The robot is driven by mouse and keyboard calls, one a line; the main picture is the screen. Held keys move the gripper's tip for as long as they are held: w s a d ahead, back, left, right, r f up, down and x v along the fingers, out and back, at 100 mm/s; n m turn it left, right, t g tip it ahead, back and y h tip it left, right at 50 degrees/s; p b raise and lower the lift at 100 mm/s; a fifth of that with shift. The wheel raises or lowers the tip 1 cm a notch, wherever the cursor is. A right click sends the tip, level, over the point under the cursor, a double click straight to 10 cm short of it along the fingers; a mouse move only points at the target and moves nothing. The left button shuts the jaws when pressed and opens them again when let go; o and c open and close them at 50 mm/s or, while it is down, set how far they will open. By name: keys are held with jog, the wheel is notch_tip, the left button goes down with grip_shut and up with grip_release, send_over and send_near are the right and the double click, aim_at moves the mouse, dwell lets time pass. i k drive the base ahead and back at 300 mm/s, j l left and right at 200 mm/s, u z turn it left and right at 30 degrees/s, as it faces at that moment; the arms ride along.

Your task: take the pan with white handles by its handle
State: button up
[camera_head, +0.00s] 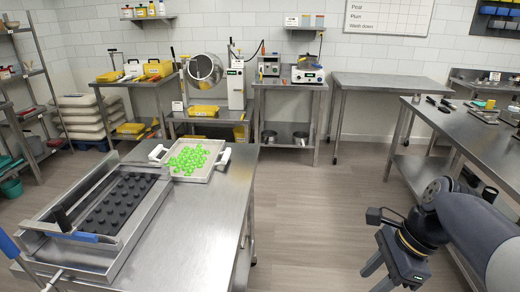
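The pan (211,162) is a shallow square metal tray holding many bright green gummies (188,157). It lies flat at the far end of the steel table at left. One white handle (224,157) is on its right side, and another white handle (157,152) is on its left. My gripper (373,277) is at the lower right, over the floor and well away from the pan. Its dark fingers look spread apart with nothing between them.
A metal frame with a dark mould (121,200) fills the near left of the steel table (185,235). Open floor (305,215) separates this table from the right-hand bench (465,140). Benches with a round drum (204,69) and machines line the back wall.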

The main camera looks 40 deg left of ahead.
aim_at(190, 160)
jog(key=i+u, duration=0.2)
jog(key=i, duration=0.2)
jog(key=i+l+u, duration=0.2)
jog(key=i, duration=0.2)
jog(key=i+l+u, duration=0.2)
jog(key=i, duration=0.2)
jog(key=i+u, duration=0.35)
jog(key=i, duration=0.45)
jog(key=i+l+u, duration=0.15)
jog(key=i+u, duration=0.25)
jog(key=i, duration=0.4)
jog(key=i+j+u, duration=0.15)
jog(key=u, duration=0.25)
jog(key=i+u, duration=0.65)
jog(key=u, duration=0.15)
jog(key=i+l+u, duration=0.1)
jog(key=i+u, duration=0.15)
jog(key=u, duration=0.15)
